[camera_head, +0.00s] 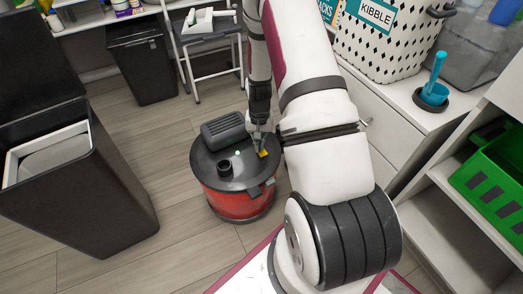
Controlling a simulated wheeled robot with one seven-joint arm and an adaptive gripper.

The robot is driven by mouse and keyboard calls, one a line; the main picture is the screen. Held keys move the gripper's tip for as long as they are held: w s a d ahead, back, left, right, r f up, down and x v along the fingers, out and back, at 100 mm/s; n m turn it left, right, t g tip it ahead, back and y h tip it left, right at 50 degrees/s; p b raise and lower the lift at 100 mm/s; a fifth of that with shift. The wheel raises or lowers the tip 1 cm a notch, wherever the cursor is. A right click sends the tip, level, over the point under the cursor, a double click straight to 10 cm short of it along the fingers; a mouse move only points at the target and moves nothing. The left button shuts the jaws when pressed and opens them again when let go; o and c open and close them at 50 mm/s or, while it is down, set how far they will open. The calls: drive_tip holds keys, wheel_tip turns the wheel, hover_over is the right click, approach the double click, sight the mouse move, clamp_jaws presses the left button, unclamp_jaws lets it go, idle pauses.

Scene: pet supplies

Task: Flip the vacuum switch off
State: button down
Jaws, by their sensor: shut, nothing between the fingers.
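A red drum vacuum (233,178) with a dark grey lid and a black motor housing stands on the wooden floor, left of my arm. A small bright green dot (237,153) shows on the lid. I cannot tell whether the fingertips touch the yellow part, nor which way the switch is set.
A tall black bin (75,195) with its lid up stands at the left. A smaller dark bin (143,62) and a step stool (208,45) are at the back. White drawers (375,125) and a shelf with a green crate (495,185) are at the right. Floor around the vacuum's left and front is clear.

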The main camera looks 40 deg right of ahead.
drive_tip(key=shift+f, duration=0.2)
drive_tip(key=shift+r, duration=0.1)
drive_tip(key=shift+r+p, duration=2.3)
drive_tip(key=shift+r, duration=1.1)
